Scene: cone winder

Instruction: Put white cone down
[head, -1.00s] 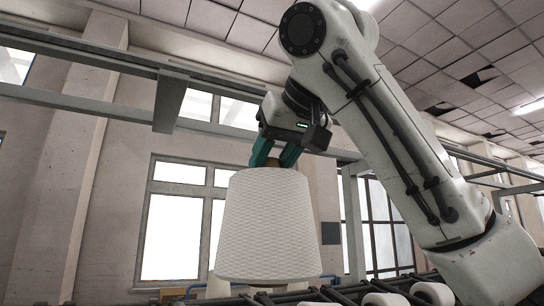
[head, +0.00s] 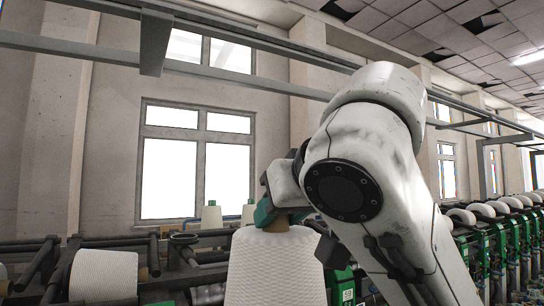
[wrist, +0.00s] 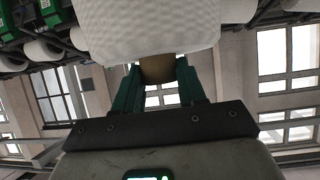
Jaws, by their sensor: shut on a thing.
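The white cone (head: 275,270) is large, with a textured side and a brown core end (head: 279,225) at its narrow top. It hangs upright in the lower middle of the head view, and its base is cut off by the frame edge. My gripper (head: 270,216) is above it, with green fingers shut on the brown core end. In the wrist view the green fingers of my gripper (wrist: 158,72) stand on both sides of the core, and the white cone (wrist: 150,30) fills the top middle. Whether the cone touches anything below is hidden.
Another white cone (head: 103,275) lies on its side at left among dark bars. Two smaller cones (head: 212,217) stand behind near the window. A row of green winder units (head: 500,245) with white cones runs along the right. Dark machine rails (head: 205,262) lie behind the held cone.

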